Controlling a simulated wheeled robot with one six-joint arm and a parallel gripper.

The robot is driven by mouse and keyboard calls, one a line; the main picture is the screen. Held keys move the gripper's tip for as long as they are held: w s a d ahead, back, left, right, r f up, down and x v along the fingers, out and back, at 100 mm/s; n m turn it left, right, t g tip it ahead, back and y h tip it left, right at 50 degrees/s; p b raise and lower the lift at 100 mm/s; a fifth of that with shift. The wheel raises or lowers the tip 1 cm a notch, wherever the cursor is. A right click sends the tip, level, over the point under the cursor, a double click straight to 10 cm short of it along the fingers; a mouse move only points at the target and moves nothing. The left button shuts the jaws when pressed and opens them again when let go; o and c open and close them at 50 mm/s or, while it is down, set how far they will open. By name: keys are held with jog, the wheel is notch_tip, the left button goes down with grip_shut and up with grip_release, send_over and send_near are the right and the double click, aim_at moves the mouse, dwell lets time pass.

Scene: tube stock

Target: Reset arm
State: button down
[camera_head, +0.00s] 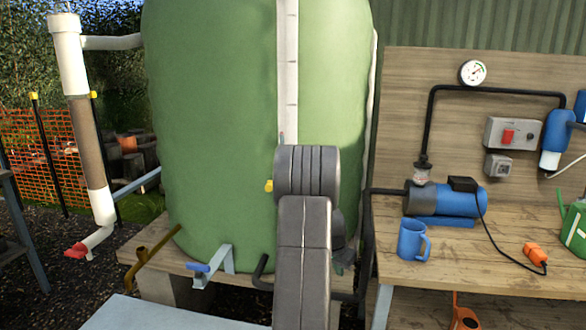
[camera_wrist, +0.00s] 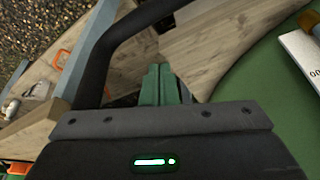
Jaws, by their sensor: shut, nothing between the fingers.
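My gripper (camera_wrist: 160,72) shows in the wrist view as two green fingers close together, shut with nothing between them. In the head view my grey arm is raised in front of the large green tank (camera_head: 210,130), and it hides most of my gripper. In the wrist view the fingers point toward the wooden stand, with a thick black pipe (camera_wrist: 98,60) just to their left and the green tank (camera_wrist: 270,95) to their right. I cannot tell how close the pipe is to the fingers.
A workbench (camera_head: 470,262) on the right holds a blue pump (camera_head: 462,200), a blue mug (camera_head: 412,240) and an orange plug (camera_head: 535,254). A gauge (camera_head: 473,72) hangs above. A white pipe with a red valve (camera_head: 76,250) stands left of the tank.

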jog(key=shift+w+d+f, duration=0.15)
jog(key=shift+w+d, duration=0.7)
jog(key=shift+w, duration=0.15)
